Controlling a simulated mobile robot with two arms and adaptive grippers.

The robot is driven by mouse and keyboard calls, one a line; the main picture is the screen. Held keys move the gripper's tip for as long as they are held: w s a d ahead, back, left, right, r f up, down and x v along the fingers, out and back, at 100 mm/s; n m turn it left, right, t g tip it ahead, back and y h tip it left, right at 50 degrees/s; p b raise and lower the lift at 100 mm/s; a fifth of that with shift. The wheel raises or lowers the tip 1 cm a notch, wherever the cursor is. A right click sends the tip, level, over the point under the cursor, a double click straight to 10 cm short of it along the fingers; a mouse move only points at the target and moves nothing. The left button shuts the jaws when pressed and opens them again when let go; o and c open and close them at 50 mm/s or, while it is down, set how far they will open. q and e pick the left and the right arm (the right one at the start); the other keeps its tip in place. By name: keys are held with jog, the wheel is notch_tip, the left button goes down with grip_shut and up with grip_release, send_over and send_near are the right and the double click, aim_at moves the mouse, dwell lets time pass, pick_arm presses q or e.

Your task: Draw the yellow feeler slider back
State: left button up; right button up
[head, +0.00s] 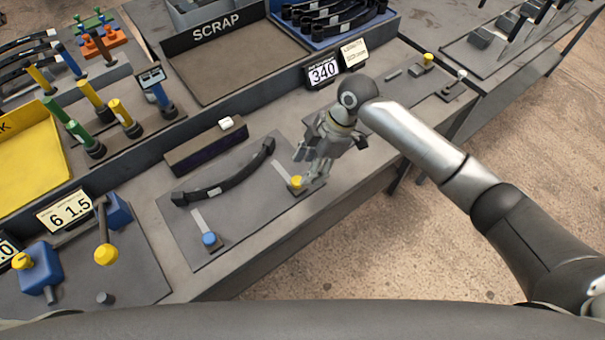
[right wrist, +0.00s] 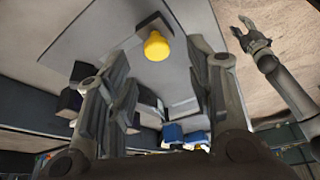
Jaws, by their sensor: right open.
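The yellow feeler slider (head: 296,182) is a small yellow knob at the near end of a pale slot, on the right of a grey plate (head: 255,210). The knob also shows in the right wrist view (right wrist: 157,46), between and beyond the fingertips. My right gripper (head: 305,168) is open and empty just above the knob, partly covering the slot; I cannot tell if it touches. A blue slider (head: 208,239) sits at the near end of the left slot. A dark curved leaf spring (head: 225,182) lies on the plate. My left gripper (right wrist: 255,35) shows small in the right wrist view.
A dark block with a white switch (head: 226,123) stands behind the plate. A 340 sign (head: 322,72) and the scrap tray (head: 230,77) are farther back. Blue blocks with yellow knobs (head: 40,270) stand at left. The bench's near edge is close to the plate.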

jog(key=v, duration=0.6)
jog(key=shift+d+r, duration=0.15)
jog(key=shift+d, duration=0.05)
